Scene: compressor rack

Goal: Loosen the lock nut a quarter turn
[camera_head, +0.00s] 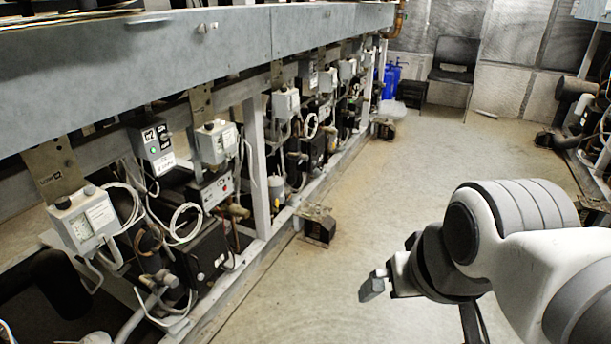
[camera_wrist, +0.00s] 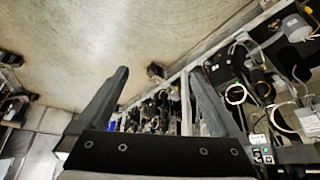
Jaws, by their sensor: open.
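I cannot pick out the lock nut for certain in either view. Several grey control boxes hang along the compressor rack (camera_head: 150,55), among them a near one (camera_head: 85,222) with a dial face and a farther one (camera_head: 216,143). Each has a small dark knob or fitting on top. My gripper (camera_head: 373,286) is over the floor to the right of the rack, well apart from the boxes. In the wrist view, the two fingers of my gripper (camera_wrist: 157,73) are spread apart with nothing held between them.
Pipes, loops of white cable and a black box (camera_head: 208,250) crowd the rack under its long grey beam. A rusty foot (camera_head: 318,226) juts onto the floor. The concrete floor (camera_head: 400,170) is mostly clear. A dark chair (camera_head: 453,68) and blue containers (camera_head: 391,80) stand at the back.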

